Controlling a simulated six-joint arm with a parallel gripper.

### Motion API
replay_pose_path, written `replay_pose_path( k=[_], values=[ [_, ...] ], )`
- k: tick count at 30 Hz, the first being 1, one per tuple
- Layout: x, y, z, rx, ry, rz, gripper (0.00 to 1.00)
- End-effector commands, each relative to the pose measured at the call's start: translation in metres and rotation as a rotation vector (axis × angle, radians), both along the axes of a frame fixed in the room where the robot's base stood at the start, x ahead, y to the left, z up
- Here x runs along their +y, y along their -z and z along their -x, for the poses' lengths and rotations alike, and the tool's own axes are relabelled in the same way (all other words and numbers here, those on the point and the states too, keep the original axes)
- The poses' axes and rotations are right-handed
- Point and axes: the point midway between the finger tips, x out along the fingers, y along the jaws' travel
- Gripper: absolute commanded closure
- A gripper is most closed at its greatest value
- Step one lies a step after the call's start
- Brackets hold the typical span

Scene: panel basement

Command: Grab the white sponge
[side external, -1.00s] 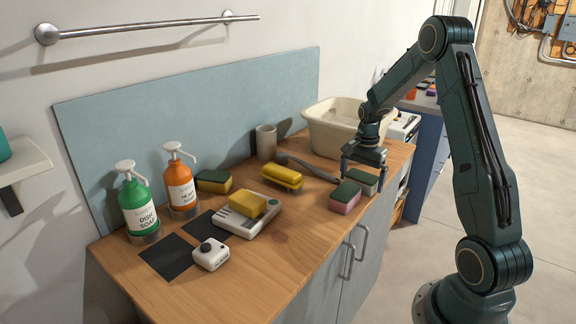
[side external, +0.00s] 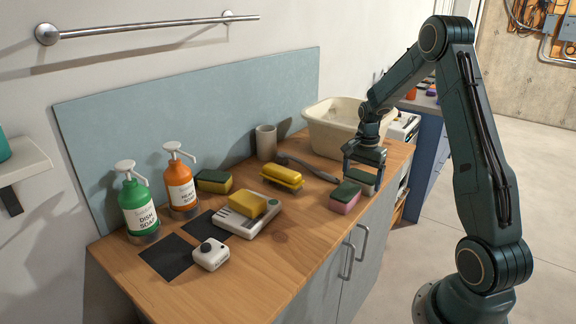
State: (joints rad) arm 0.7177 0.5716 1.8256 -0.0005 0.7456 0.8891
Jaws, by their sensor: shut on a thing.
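The white sponge (side external: 361,184), with a dark green scouring top, lies near the right end of the wooden counter. My gripper (side external: 363,174) is lowered around it and shut on it, a finger on either side. The gripper hides part of the sponge. I cannot tell any gap between the sponge and the counter.
A pink sponge (side external: 344,198) with a green top lies close by at the front left. A cream basin (side external: 330,135) stands behind my gripper.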

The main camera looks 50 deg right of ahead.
Motion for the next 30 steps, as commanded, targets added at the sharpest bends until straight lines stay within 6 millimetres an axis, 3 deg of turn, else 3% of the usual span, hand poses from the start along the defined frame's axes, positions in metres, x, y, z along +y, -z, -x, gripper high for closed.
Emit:
replay_pose_path(
  k=[11, 30],
  values=[
    [-0.001, -0.034, -0.001, -0.004, 0.0, 0.003, 0.36],
    [-0.001, -0.164, -0.001, -0.004, 0.0, 0.004, 0.36]
  ],
)
